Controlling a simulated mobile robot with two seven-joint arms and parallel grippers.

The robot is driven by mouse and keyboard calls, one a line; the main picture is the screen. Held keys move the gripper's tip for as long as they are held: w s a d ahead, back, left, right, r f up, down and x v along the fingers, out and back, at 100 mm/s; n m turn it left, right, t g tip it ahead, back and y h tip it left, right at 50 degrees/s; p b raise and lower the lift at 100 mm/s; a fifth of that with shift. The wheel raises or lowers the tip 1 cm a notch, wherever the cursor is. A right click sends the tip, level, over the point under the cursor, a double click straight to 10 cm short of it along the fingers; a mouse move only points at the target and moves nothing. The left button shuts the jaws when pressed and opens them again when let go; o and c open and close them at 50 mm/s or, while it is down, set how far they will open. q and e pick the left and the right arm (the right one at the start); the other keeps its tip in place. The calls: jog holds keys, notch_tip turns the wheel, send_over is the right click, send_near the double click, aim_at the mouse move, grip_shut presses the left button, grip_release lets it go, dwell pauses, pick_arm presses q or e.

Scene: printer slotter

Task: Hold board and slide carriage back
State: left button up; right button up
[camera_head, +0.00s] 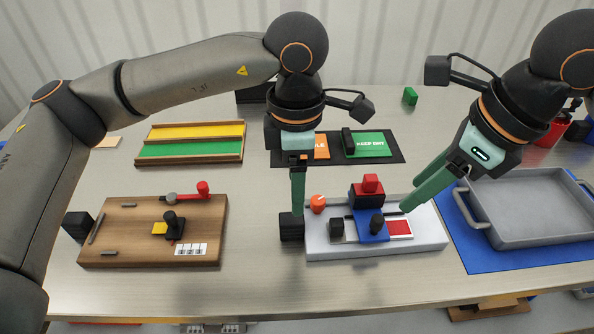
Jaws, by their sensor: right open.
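The light grey board (432,234) lies on the table right of centre. On it sits a blue carriage (371,231) with a dark block and red knob (370,184) behind it and a black knob in front. A red and white patch shows just right of the carriage. My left gripper (297,212) points straight down at the board's left end, seen edge-on, its tips just above or against a black block (291,230); I cannot tell whether they touch. My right gripper (422,188) is open and tilted, its lower fingertip close to the right of the red-knobbed block.
A wooden board (140,251) with a red-knobbed lever lies at left. A yellow and green tray (188,163) and a black mat (392,158) with orange and green labels are behind. A grey tray (535,235) on a blue mat (480,262) stands at right.

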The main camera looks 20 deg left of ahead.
aim_at(297, 218)
pick_arm(q)
notch_tip(297, 218, down, 10)
jog(key=shift+f, duration=0.1)
jog(key=shift+c, duration=0.2)
grip_shut()
dwell(0.7)
